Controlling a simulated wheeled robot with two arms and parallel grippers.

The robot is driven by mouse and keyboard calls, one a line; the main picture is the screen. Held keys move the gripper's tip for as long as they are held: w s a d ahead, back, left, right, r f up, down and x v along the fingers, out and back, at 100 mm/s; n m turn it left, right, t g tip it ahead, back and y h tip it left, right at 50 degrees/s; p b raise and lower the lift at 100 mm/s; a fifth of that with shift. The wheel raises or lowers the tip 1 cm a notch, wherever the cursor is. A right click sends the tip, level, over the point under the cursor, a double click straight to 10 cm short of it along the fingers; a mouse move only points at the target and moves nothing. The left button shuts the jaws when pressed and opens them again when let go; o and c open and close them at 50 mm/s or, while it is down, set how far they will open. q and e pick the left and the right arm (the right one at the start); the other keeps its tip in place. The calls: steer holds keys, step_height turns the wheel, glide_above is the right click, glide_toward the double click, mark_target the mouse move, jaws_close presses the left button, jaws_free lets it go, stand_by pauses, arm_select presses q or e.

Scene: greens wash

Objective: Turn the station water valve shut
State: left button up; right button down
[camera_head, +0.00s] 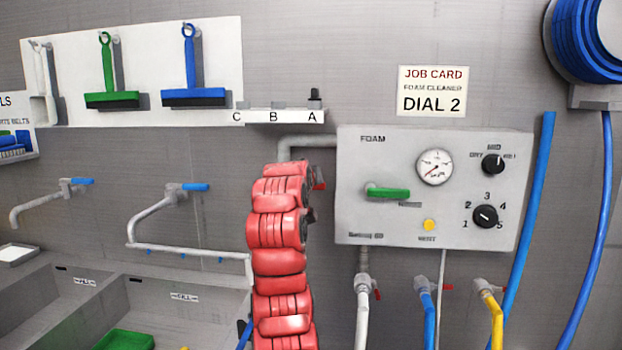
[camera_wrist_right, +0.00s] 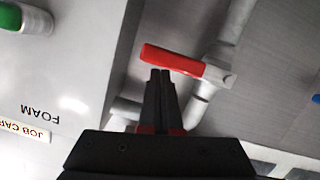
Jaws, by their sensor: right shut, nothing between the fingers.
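The water valve's red lever (camera_wrist_right: 172,61) shows in the right wrist view on a pale grey pipe (camera_wrist_right: 200,95) beside the foam box. It lies slightly slanted across the picture, roughly crosswise to the pipe. In the head view only a small red part of the lever (camera_head: 319,178) shows past my red arm. My right gripper (camera_wrist_right: 160,72) is shut and empty, its fingertips right at the lever's edge near its middle. I cannot tell whether they touch it. In the head view this gripper is hidden behind my arm. My left gripper is in neither view.
The foam box (camera_head: 432,188) with a green handle (camera_head: 387,193), gauge and knobs stands right of my arm. Hoses with small red levers hang below it. A narrow shelf (camera_head: 285,115) marked A, B, C is above. Sinks (camera_head: 180,300) and blue-handled taps are at left.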

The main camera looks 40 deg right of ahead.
steer(key=s+a+r+p, duration=0.1)
steer(key=s+a+r, duration=0.5)
steer(key=a, duration=0.1)
steer(key=shift+s+a+r, duration=0.15)
steer(key=shift+a+r, duration=0.05)
steer(key=shift+r, duration=0.05)
steer(key=shift+f, duration=0.1)
